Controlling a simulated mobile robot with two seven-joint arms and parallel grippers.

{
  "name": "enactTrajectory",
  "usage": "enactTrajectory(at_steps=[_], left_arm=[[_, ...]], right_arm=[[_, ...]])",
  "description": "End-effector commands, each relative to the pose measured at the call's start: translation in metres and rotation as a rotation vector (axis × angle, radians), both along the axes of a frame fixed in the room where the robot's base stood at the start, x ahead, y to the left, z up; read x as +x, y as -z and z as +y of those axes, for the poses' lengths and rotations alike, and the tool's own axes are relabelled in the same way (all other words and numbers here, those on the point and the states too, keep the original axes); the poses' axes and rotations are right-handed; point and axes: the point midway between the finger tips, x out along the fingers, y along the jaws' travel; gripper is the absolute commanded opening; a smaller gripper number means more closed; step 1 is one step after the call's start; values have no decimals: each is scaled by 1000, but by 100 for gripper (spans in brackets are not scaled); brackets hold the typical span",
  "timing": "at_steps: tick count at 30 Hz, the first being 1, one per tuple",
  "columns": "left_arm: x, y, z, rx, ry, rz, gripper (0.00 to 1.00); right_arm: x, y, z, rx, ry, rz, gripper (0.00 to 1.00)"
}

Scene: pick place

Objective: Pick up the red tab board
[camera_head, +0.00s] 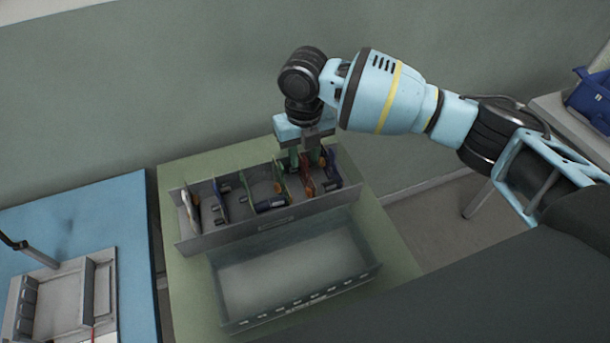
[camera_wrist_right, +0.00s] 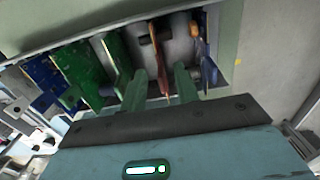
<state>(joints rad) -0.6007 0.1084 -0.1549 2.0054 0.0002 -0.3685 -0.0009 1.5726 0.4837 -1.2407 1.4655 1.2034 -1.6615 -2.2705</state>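The red tab board (camera_head: 307,181) stands upright in the grey rack (camera_head: 215,236), among several other boards. In the right wrist view, the orange-red board (camera_wrist_right: 159,62) shows edge-on between the green fingers of my right gripper (camera_wrist_right: 160,88). The fingers stand apart, with gaps visible on both sides of the board. In the head view, my right gripper (camera_head: 304,160) points down over the right part of the rack. Its fingertips are partly hidden among the boards. My left gripper is not in view.
Green boards (camera_head: 280,180) and blue boards (camera_head: 221,200) stand left of the red one; a blue board (camera_head: 332,172) stands to its right. An empty clear bin (camera_head: 290,280) sits in front of the rack. A blue table (camera_head: 110,220) with a grey fixture is at left.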

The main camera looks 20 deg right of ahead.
Motion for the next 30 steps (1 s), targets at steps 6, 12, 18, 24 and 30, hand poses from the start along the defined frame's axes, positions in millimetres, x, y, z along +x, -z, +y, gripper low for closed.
enactTrajectory(at_steps=[6, 12, 18, 24, 30], left_arm=[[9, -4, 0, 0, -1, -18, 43], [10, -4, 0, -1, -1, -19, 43], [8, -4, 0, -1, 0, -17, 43], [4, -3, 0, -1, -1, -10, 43], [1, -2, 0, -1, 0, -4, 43]], right_arm=[[-5, 31, 0, -1, 2, 2, 31], [-5, 47, 0, -1, 1, 2, 31], [-5, 47, 0, -1, 1, 1, 31], [-5, 47, 0, -1, 1, 1, 7], [-5, 46, 0, -1, 1, 1, 0]])
